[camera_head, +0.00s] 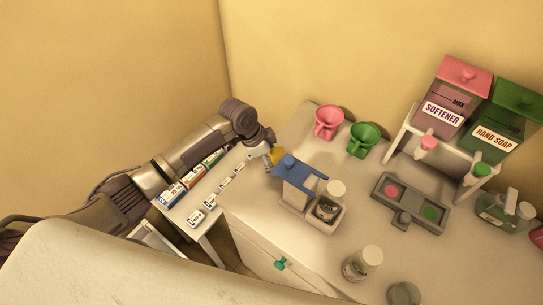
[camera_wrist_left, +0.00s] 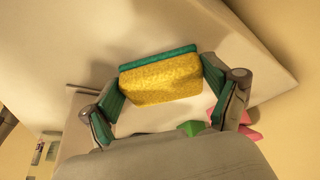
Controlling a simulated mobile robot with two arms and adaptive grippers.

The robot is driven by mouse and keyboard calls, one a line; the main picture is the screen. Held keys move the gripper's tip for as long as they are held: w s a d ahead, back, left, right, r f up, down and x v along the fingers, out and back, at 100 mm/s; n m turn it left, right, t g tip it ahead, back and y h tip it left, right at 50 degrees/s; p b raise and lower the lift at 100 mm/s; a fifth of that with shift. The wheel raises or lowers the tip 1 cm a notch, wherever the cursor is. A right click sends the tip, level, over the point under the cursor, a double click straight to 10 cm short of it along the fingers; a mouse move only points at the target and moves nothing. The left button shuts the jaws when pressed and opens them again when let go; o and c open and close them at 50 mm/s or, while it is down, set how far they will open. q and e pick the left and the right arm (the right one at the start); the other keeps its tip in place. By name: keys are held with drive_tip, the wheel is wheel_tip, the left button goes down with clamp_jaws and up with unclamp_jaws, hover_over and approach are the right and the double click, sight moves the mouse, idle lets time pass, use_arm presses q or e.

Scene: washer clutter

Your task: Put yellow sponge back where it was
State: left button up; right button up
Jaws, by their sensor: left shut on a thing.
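The yellow sponge (camera_head: 276,156) shows as a small yellow patch at the tip of my left arm in the head view. In the left wrist view the yellow sponge (camera_wrist_left: 160,80) has a teal layer along its far side. My left gripper (camera_head: 270,154) is shut on it; its teal-padded fingers (camera_wrist_left: 165,95) stand on either side of the sponge. The sponge is near the left part of the white counter (camera_head: 255,205), just left of a blue-topped container (camera_head: 299,171). Whether the sponge touches a surface is unclear. My right gripper is not in view.
A pink cup (camera_head: 328,121) and a green cup (camera_head: 363,139) stand behind. A jar (camera_head: 329,207) sits in a holder beside the blue top. A grey tray (camera_head: 410,203), softener (camera_head: 452,103) and hand soap (camera_head: 496,135) dispensers are right. Small labelled boxes (camera_head: 196,216) line the left.

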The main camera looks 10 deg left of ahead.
use_arm(q)
drive_tip(key=shift+f, duration=0.2)
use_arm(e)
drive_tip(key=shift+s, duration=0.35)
use_arm(q)
drive_tip(key=o, duration=0.9)
drive_tip(key=shift+c, duration=0.2)
drive_tip(key=shift+r, duration=0.2)
drive_tip(key=shift+a+r, duration=0.15)
drive_tip(key=shift+r, duration=0.15)
drive_tip(key=b+v, duration=0.2)
drive_tip(key=v, duration=0.9)
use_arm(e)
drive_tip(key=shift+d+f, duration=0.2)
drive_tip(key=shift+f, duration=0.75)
use_arm(q)
drive_tip(key=shift+a+r, duration=0.1)
